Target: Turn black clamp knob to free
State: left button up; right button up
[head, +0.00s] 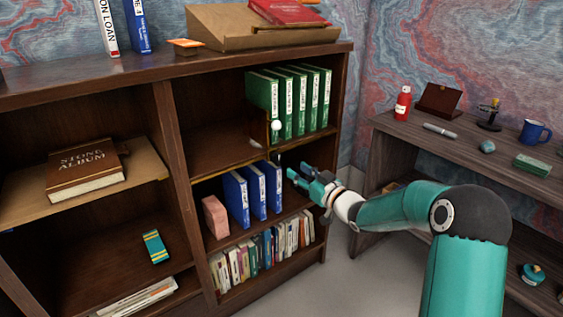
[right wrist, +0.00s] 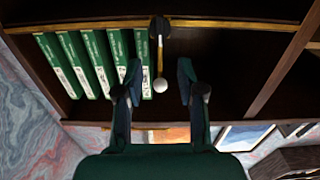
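A small black clamp part (right wrist: 160,27) sits at the brass-edged shelf board in the right wrist view, which looks upside down. A thin brass-coloured rod runs from it to a white ball (right wrist: 160,86). The white ball also shows in the head view (head: 276,125), in front of the green binders. The clamp's knob is too small to make out clearly. My right gripper (head: 297,172) is just below and right of the ball in the head view. Its fingers are apart and empty in the right wrist view (right wrist: 159,78), with the ball between them in the picture. My left gripper is not in view.
Green binders (head: 301,98) stand beside the rod on the same shelf. Blue binders (head: 254,192) and a pink block (head: 215,217) stand on the shelf below. A brown album (head: 85,170) lies at the left. A side desk (head: 460,145) with small objects is at the right.

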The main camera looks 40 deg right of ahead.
aim_at(279, 158)
jog(key=w, duration=0.8)
jog(key=shift+w, duration=0.4)
grip_shut()
